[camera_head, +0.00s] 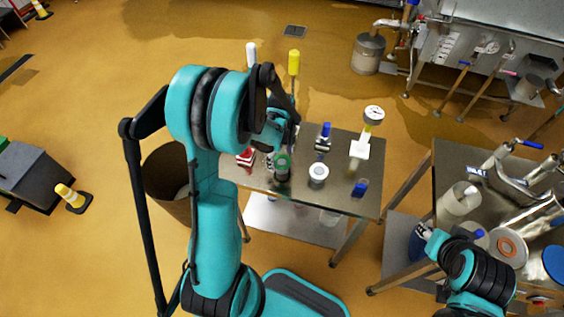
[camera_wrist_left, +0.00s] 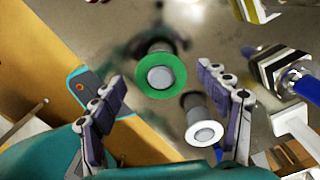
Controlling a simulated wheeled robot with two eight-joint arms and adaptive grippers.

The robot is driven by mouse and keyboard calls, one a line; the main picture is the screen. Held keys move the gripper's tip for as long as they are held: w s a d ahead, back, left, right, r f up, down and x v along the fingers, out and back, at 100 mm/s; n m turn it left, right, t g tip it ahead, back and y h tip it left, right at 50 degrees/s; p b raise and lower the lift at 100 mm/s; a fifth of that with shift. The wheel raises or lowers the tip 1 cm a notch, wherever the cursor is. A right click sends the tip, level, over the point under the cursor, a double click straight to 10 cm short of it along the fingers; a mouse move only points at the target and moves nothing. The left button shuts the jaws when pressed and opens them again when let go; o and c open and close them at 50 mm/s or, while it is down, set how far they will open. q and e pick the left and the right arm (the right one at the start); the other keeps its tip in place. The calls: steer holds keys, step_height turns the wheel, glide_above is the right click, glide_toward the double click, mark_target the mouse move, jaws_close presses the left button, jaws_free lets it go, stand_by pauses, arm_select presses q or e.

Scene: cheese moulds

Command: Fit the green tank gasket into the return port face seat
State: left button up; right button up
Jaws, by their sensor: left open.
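The green tank gasket (camera_head: 285,158) is a flat ring on the small steel table. In the left wrist view the gasket (camera_wrist_left: 149,88) encircles the top of a grey round post (camera_wrist_left: 160,77). My left gripper (camera_wrist_left: 163,80) is open, with its fingers spread on both sides of the gasket and no visible contact. In the head view my left gripper (camera_head: 277,132) is above the table, by the gasket. My right gripper (camera_head: 428,238) is at the lower right, near the right bench; its jaws are too small to read. I cannot identify the return port face seat for certain.
A white-topped cylinder (camera_head: 318,172) stands close beside the gasket, also in the wrist view (camera_wrist_left: 204,133). Blue-handled fittings (camera_head: 323,139), a blue block (camera_head: 360,188) and a gauge (camera_head: 374,114) are nearby. The right bench (camera_head: 447,165) carries pipework and an orange-ringed disc (camera_head: 508,246).

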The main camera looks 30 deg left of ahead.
arm_select(q)
steer(key=shift+f, duration=0.15)
steer(key=c, duration=0.9)
